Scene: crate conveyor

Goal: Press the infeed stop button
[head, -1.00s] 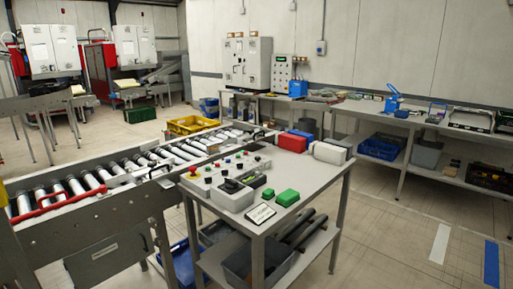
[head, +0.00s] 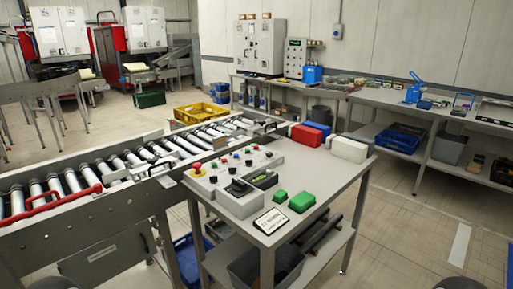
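A grey control box (head: 208,183) lies on the near grey table, beside the roller conveyor. A red mushroom button on a yellow base (head: 197,169) sits at its left end. Several small red, green, blue and black buttons or knobs (head: 235,157) are spread over its top. Their labels are too small to read, so I cannot tell which is the infeed stop button. Neither of my grippers shows in the head view, and nothing visible touches the box.
The table (head: 342,178) also bears two green blocks (head: 302,202), a tilted sign (head: 270,222), and red (head: 306,135), blue and white boxes at its back. The roller conveyor (head: 75,183) runs along its left. Open floor lies to the right.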

